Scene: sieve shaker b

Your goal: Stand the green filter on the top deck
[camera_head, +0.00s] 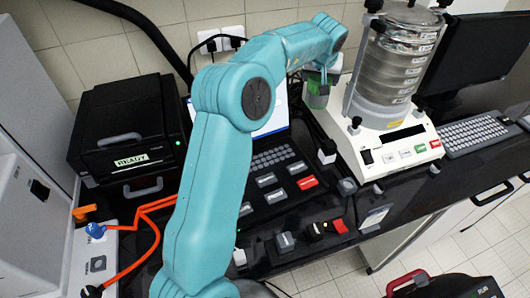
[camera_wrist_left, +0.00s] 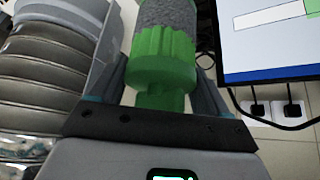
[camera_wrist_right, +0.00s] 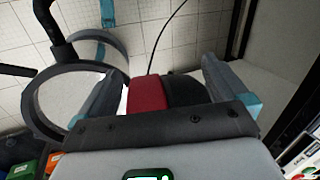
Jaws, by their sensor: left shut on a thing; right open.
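The green filter (camera_head: 317,92) is a ribbed green piece with a grey mesh-like section, seen closely in the left wrist view (camera_wrist_left: 165,55). My left gripper (camera_head: 322,74) is shut on it and holds it up beside the sieve shaker (camera_head: 380,150), left of its sieve stack (camera_head: 392,65). The stack also shows at the left of the left wrist view (camera_wrist_left: 40,75). I cannot tell which surface is the top deck. My right gripper (camera_wrist_right: 158,80) is open; a red-and-black thing (camera_wrist_right: 148,95) shows between its fingers, and whether they touch it is unclear.
A black printer-like box (camera_head: 125,130) marked READY and a laptop (camera_head: 270,160) stand on the dark bench. A keyboard (camera_head: 480,132) and a monitor (camera_head: 478,60) are right of the shaker. Orange cables (camera_head: 150,215) lie at the left. A dark ring (camera_wrist_right: 45,110) is near my right gripper.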

